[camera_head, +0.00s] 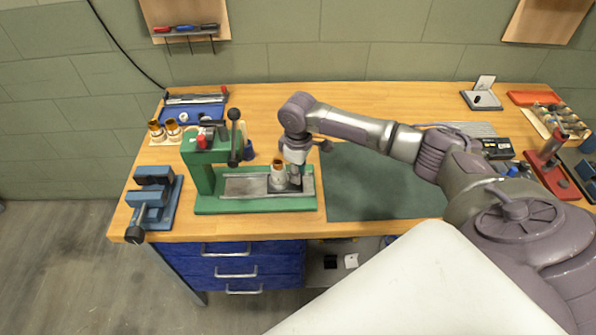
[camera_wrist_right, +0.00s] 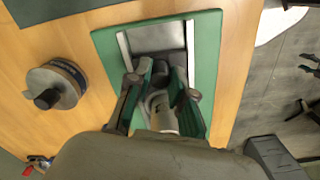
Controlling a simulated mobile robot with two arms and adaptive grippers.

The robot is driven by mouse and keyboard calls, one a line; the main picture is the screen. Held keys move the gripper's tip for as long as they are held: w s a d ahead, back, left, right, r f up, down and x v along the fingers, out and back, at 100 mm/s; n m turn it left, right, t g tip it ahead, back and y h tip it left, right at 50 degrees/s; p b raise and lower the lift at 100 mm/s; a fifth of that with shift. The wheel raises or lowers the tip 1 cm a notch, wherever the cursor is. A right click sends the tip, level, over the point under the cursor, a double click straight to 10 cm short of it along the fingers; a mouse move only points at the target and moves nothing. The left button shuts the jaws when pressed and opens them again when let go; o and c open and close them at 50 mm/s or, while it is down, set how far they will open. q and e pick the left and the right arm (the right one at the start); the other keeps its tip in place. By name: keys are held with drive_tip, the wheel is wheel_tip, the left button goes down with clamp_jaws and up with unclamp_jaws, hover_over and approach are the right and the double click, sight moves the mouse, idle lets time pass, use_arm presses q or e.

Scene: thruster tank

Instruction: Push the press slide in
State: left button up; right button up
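The green press (camera_head: 204,175) stands on the left part of the workbench. Its grey slide (camera_head: 247,186) lies along the green base, reaching out to the right of the press column. A pale cylinder with a copper top (camera_head: 278,176) stands upright on the slide, right of the press head. My right gripper (camera_head: 296,180) points down at the slide's right end, just right of the cylinder. In the right wrist view its fingers (camera_wrist_right: 161,75) are apart on both sides of a dark knob. Whether they touch the knob is unclear. My left gripper is not in view.
A blue vise (camera_head: 155,195) stands left of the press. Two copper-topped parts (camera_head: 164,131) and a blue tray (camera_head: 195,108) are behind it. A dark green mat (camera_head: 375,180) lies right of the press, mostly clear. A red stand (camera_head: 550,160) is far right.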

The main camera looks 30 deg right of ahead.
sight(282, 172)
clamp_jaws()
drive_tip(key=w+a, duration=0.1)
drive_tip(key=a, duration=0.1)
drive_tip(key=w+a, duration=0.1)
drive_tip(key=shift+w+a+p, duration=0.2)
drive_tip(key=shift+a+p, duration=0.1)
drive_tip(key=shift+a, duration=0.05)
drive_tip(key=o, duration=0.8)
unclamp_jaws()
drive_tip(key=shift+s+d, duration=0.1)
drive_tip(key=shift+c, duration=0.2)
drive_tip(key=shift+r, duration=0.1)
wheel_tip(282, 172, up, 12)
drive_tip(key=shift+f, duration=0.1)
